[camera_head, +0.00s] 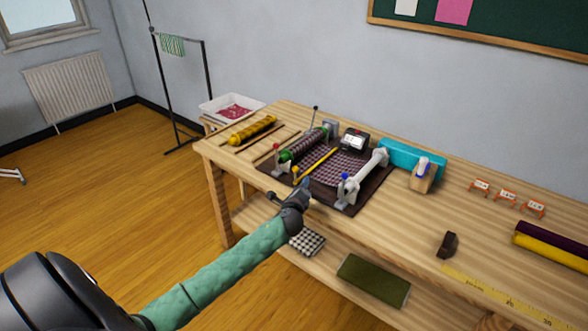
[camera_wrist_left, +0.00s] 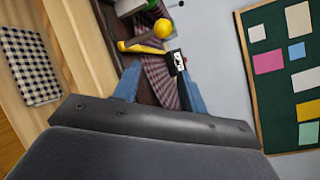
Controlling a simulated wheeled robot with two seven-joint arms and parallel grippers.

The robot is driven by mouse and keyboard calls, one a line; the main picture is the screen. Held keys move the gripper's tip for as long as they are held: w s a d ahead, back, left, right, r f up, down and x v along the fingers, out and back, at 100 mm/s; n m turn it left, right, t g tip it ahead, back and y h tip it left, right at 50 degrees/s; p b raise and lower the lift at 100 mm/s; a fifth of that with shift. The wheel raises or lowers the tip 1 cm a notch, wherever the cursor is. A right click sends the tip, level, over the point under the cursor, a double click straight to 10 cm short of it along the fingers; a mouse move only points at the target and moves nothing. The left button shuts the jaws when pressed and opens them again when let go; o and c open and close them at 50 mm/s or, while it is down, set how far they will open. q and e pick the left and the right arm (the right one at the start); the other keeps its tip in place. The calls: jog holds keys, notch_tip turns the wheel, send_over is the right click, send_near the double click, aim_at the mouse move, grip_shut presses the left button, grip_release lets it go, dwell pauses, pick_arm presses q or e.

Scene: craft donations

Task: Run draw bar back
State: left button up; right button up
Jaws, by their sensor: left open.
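The yellow draw bar (camera_head: 318,161) lies across the plaid cloth (camera_head: 345,167), between the green-ended cloth roll (camera_head: 303,147) and the pale roller (camera_head: 363,172). Its near end has a yellow ball knob (camera_head: 295,170). In the left wrist view the bar (camera_wrist_left: 140,46) and its ball (camera_wrist_left: 163,28) show beyond the fingertips. My left gripper (camera_head: 304,184) is just in front of the bench device, near the bar's knob end. In the left wrist view its blue fingers (camera_wrist_left: 160,78) are apart with nothing gripped; the bar appears clear of them. My right gripper is not in view.
The device stands on a dark mat (camera_head: 350,201) on the wooden bench (camera_head: 390,230). A dark counter box (camera_head: 354,140) stands behind the cloth. A checked cloth (camera_head: 307,241) lies on the lower shelf.

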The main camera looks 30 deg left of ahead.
aim_at(295, 171)
pick_arm(q)
jog(key=a+m, duration=0.1)
jog(key=m, duration=0.1)
jog(key=a+r+m+y, duration=0.1)
jog(key=m, duration=0.1)
jog(key=a+m+y, duration=0.1)
jog(key=m, duration=0.2)
jog(key=shift+r, duration=0.3)
jog(key=shift+p+x, duration=1.05)
jog(key=shift+x, duration=2.25)
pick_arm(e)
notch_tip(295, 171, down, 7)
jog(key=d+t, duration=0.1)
pick_arm(q)
jog(key=shift+f, duration=0.1)
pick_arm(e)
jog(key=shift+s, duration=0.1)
pick_arm(q)
grip_shut()
